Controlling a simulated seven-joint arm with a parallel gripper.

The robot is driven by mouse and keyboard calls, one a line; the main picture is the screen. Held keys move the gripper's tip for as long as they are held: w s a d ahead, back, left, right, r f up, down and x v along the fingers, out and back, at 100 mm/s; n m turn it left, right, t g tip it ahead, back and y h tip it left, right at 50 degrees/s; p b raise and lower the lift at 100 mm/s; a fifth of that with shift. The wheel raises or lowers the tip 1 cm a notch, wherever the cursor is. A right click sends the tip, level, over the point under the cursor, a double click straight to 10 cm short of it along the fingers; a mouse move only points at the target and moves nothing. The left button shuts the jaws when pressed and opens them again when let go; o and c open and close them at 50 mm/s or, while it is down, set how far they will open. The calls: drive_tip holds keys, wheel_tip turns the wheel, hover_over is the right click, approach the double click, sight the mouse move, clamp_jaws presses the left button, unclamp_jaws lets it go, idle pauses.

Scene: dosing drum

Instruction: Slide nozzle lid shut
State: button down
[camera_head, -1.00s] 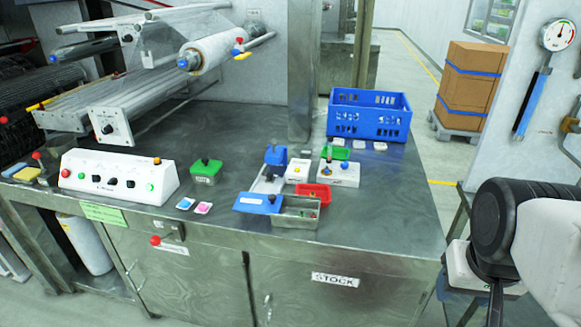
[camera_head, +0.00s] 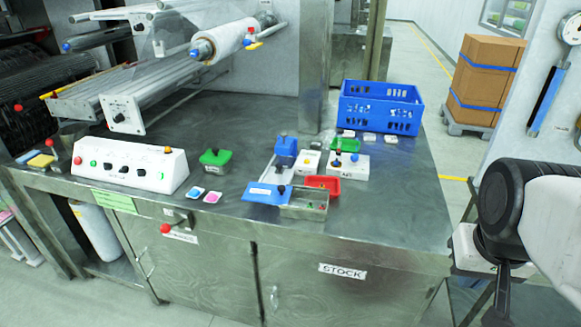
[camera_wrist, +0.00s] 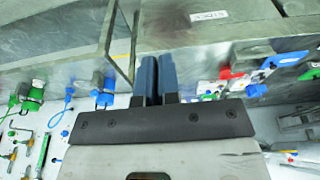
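A blue lid plate (camera_head: 265,193) with a white label and a dark knob lies at the left side of a small open metal box (camera_head: 305,204), near the table's front edge in the head view. Small red and green pieces show inside the box, so its top is at least partly uncovered. I take this plate to be the nozzle lid; its label is too small to read. My gripper (camera_wrist: 157,80) shows in the wrist view only, its two blue fingers close together with nothing seen between them.
A red tray (camera_head: 323,185), a blue knobbed device (camera_head: 286,150) and a white box (camera_head: 348,166) crowd behind the metal box. A green box (camera_head: 215,161) and a white control panel (camera_head: 130,168) stand left. A blue crate (camera_head: 380,108) stands behind. The table's right front is clear.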

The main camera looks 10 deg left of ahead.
sight(278, 192)
drive_tip(key=w+a+r+n+g, duration=0.1)
drive_tip(key=w+a+n, duration=0.1)
drive_tip(key=w+a, duration=0.55)
drive_tip(key=w+a+r+n+g, duration=0.1)
drive_tip(key=w+a+r+n, duration=0.3)
drive_tip(key=w, duration=0.7)
drive_tip(key=w+a+f+n+g, duration=0.1)
drive_tip(key=w+a, duration=0.6)
drive_tip(key=w, duration=0.2)
drive_tip(key=w+a+f+n+h, duration=0.1)
drive_tip(key=w+a+f, duration=0.3)
drive_tip(key=a, duration=0.6)
drive_tip(key=w+a+f+n+h, duration=0.1)
drive_tip(key=w+a+f+n, duration=0.2)
drive_tip(key=w+a, duration=0.3)
drive_tip(key=w+a+f+n+g+h, duration=0.1)
drive_tip(key=w+a+f, duration=0.4)
drive_tip(key=a, duration=1.1)
drive_tip(key=shift+w+f+n, duration=0.4)
drive_tip(key=shift+f+n, duration=0.1)
drive_tip(key=shift+n, duration=0.2)
drive_tip(key=shift+d+f, duration=0.1)
